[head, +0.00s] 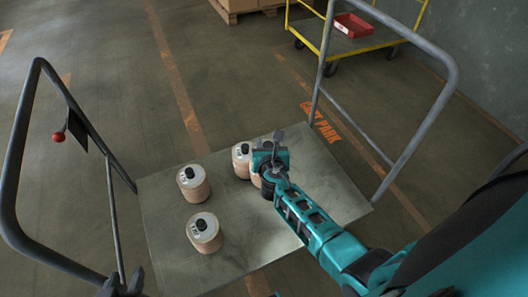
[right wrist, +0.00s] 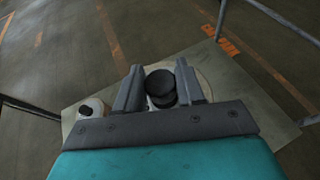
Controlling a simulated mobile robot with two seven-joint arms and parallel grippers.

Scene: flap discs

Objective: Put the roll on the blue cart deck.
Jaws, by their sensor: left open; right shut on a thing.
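Several tan rolls with pale tops and dark knobs stand upright on the grey-green cart deck (head: 265,235); the deck does not look blue. One roll (head: 193,184) stands at the left, another (head: 204,233) nearer to me, and a third (head: 241,160) at the back beside my right gripper (head: 268,152). My right gripper is shut on the dark knob (right wrist: 160,84) of a further roll (head: 255,179), which is mostly hidden under the gripper. I cannot tell whether this roll touches the deck. My left gripper (head: 122,286) is open and empty at the bottom left edge.
Grey tube handles rise at the cart's left (head: 18,150) and right (head: 425,125) ends. The deck's front middle is clear.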

